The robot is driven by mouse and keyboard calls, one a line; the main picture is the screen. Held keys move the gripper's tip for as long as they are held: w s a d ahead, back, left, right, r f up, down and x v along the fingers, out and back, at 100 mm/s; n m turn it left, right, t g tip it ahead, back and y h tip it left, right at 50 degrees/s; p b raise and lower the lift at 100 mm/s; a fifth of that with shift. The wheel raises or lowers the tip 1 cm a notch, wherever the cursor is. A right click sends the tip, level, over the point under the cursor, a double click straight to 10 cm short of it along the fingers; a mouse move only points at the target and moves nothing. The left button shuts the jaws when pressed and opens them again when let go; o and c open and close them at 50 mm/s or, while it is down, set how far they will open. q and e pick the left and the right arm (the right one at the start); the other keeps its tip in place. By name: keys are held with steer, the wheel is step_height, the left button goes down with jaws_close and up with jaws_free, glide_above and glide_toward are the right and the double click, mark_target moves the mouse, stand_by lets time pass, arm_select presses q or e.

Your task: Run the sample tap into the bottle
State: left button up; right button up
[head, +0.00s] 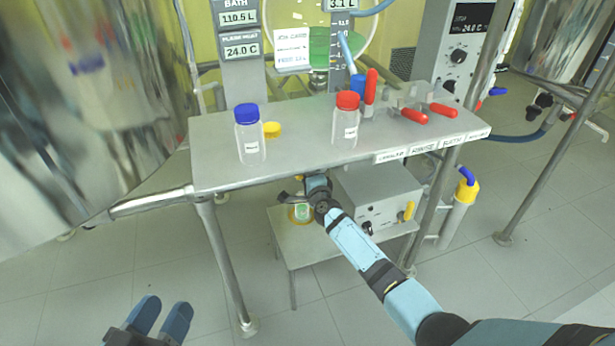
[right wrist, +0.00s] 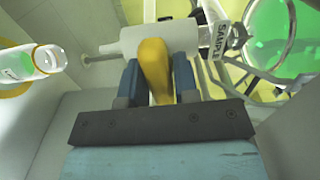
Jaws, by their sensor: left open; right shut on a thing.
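My right gripper (right wrist: 158,80) is shut on the yellow handle (right wrist: 155,68) of the tap in the right wrist view. The tap's pale grey body (right wrist: 130,44) lies behind the fingers, with a "SAMPLE" tag (right wrist: 219,40) beside it. A clear, open-necked bottle (right wrist: 30,63) shows at the left of that view, apart from my fingers. In the head view the bottle (head: 302,212) stands on a low stand under the shelf, partly behind my right arm; the tap is hidden there. My left gripper (head: 160,318) is open and empty at the bottom left.
The steel shelf (head: 225,176) overhangs my right gripper. It carries a blue-capped bottle (head: 249,135), a red-capped bottle (head: 346,120), a loose yellow cap (head: 272,129) and red-handled valves (head: 414,116). A grey control box (head: 378,195) stands right of my right arm. Floor at left is clear.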

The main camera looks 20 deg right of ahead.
arm_select(q)
steer(key=shift+f, duration=0.3)
arm_select(e)
steer(key=shift+m, duration=0.3)
arm_select(q)
steer(key=shift+d+r, duration=0.1)
steer(key=shift+r, duration=0.05)
arm_select(e)
steer(key=o, duration=0.8)
arm_select(q)
step_height(320, 180, up, 7)
steer(key=t+p, duration=0.2)
steer(key=p, duration=0.2)
steer(key=shift+s+a+n+t+p, duration=0.2)
steer(key=shift+a+n+t+p, duration=0.1)
steer(key=shift+n+t+p, duration=0.1)
arm_select(e)
steer(key=s, duration=1.4)
steer(key=shift+d, duration=0.2)
